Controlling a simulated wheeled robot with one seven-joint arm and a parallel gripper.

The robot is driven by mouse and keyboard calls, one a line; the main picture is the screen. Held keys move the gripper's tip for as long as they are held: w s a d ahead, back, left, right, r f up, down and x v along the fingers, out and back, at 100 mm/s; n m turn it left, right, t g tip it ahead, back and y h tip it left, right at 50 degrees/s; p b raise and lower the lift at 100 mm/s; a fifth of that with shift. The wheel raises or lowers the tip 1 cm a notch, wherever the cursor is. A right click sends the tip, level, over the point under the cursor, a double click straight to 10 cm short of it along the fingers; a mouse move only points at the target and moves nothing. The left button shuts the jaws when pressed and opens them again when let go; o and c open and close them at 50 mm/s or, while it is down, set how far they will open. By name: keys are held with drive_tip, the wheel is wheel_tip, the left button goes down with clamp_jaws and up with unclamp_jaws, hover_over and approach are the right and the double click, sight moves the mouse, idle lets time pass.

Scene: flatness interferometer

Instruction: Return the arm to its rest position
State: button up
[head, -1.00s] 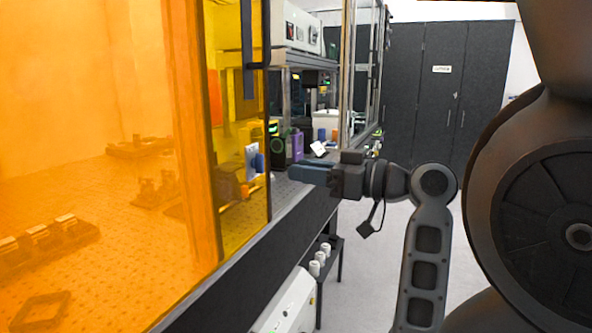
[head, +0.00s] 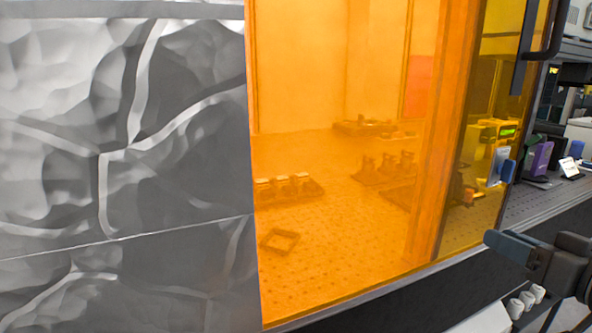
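My gripper (head: 507,246) shows at the lower right of the head view, with its fingers pointing left. It is in front of the dark front edge of the optical bench, near the orange enclosure panel (head: 340,200). The fingers look close together, seen from the side, and I cannot tell whether there is a gap between them. I see nothing held in them. The rest of my arm is mostly cut off by the right edge of the picture.
A crinkled silver-grey panel (head: 120,170) fills the left side. A dark handle (head: 545,45) is on the yellow panel. A purple box (head: 541,157) and a small white-screened device (head: 570,168) stand on the open bench at right. White cylinders (head: 526,301) are below my gripper.

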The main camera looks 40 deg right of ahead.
drive_tip(key=s+a+f+g, duration=0.1)
drive_tip(key=a+f+g, duration=0.1)
drive_tip(key=a+f, duration=1.15)
drive_tip(key=s+a+n+y, duration=0.2)
drive_tip(key=s+a+n, duration=0.1)
drive_tip(key=s+a, duration=0.3)
drive_tip(key=s+a+r+n+t+y+p, duration=0.1)
drive_tip(key=s+a+n+y, duration=0.2)
drive_tip(key=s+a, duration=0.3)
drive_tip(key=a, duration=0.5)
drive_tip(key=shift+s, duration=0.35)
drive_tip(key=shift+r, duration=0.1)
